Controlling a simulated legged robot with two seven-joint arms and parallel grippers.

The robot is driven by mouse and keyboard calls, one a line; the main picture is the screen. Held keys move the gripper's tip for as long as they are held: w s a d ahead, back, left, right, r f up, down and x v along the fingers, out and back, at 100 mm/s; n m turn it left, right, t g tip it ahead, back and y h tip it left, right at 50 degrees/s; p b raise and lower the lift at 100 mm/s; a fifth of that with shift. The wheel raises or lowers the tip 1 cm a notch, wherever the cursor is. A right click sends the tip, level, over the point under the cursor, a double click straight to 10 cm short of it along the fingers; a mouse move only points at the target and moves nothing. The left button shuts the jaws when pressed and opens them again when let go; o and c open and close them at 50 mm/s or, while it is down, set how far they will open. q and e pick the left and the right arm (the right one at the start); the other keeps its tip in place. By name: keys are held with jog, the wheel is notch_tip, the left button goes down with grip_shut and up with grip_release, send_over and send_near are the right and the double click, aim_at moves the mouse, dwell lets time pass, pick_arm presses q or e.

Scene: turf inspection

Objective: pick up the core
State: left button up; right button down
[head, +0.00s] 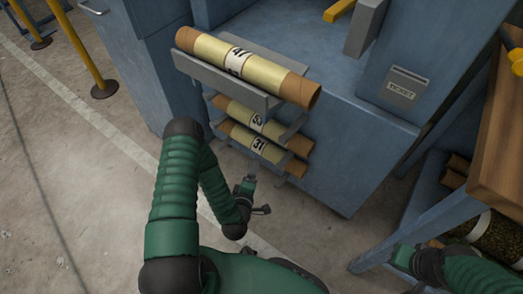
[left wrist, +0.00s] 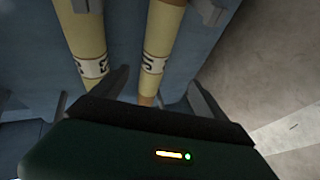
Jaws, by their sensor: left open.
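Three tube-like cores with yellow middles, brown ends and white number labels lie on a grey rack: a top core (head: 210,50), a middle core (head: 237,112) and a bottom core (head: 240,135) whose label reads 31. My left gripper (head: 259,195) is open and empty, below the bottom core in the head view. In the left wrist view two cores show, one at left (left wrist: 83,35) and one at right (left wrist: 162,30). The right one's brown end shows between the open fingers (left wrist: 158,92); contact cannot be told. My right gripper (head: 403,257) is at lower right, its fingers unclear.
The rack (head: 225,80) is fixed to a blue cabinet (head: 345,150) with a labelled slot (head: 402,88). A wooden-topped bench (head: 495,150) stands at right, with more tubes (head: 495,235) beneath. Yellow posts (head: 82,45) stand at upper left.

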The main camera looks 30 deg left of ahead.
pick_arm(q)
jog(key=b+x, duration=0.2)
jog(key=x, duration=0.2)
jog(key=b+x, duration=0.3)
jog(key=x, duration=0.2)
jog(key=b+x, duration=0.2)
jog(key=x, duration=0.3)
jog(key=shift+w+a+r+b, duration=0.25)
jog(key=shift+a+b, duration=0.1)
jog(key=shift+w, duration=0.2)
jog(key=shift+r, duration=0.15)
grip_shut()
